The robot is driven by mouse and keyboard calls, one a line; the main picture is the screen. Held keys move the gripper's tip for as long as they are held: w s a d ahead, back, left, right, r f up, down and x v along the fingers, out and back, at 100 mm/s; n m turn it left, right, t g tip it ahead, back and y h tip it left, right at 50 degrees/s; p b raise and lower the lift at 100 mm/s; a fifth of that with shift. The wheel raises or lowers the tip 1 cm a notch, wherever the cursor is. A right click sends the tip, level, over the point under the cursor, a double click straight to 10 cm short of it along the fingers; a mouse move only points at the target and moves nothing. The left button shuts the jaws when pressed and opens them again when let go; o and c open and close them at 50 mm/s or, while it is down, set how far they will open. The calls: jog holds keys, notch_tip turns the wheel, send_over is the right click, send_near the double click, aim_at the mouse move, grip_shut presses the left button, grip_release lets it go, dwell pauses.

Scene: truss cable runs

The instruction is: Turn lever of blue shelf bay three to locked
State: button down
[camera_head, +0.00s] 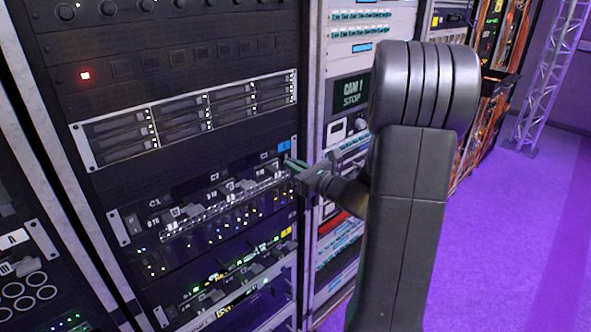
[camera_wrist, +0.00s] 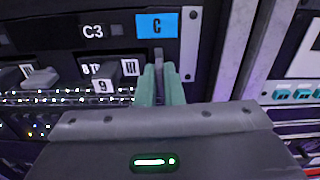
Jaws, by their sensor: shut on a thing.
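A blue label marked C (camera_wrist: 156,26) is at the right end of a shelf panel, with the C3 marking (camera_wrist: 93,31) to its left. The blue label also shows in the head view (camera_head: 284,146). Just below it, a narrow grey lever (camera_wrist: 160,76) stands upright in the wrist view, right of a plate marked III (camera_wrist: 130,68). The green fingers of my gripper (camera_wrist: 161,88) are shut on this lever, one on each side. In the head view my gripper (camera_head: 296,168) reaches the shelf's right end and hides the lever.
More grey levers (camera_wrist: 40,78) sit along the same shelf to the left. A rack post (camera_wrist: 240,50) stands to the right. Purple floor (camera_head: 520,230) is clear at the right.

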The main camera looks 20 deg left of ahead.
jog(key=n+b, duration=0.5)
jog(key=b, duration=0.4)
jog(key=n+b, duration=0.6)
jog(key=b, duration=0.3)
jog(key=n+b, duration=0.6)
jog(key=b, duration=0.3)
jog(key=shift+s+f, duration=0.2)
jog(key=shift+f, duration=0.1)
jog(key=shift+n, duration=0.3)
jog(key=c, duration=1.6)
grip_release()
jog(key=shift+r, duration=0.1)
jog(key=shift+o, duration=0.2)
jog(key=v, duration=1.3)
jog(key=shift+d, duration=0.35)
jog(key=shift+a, duration=0.15)
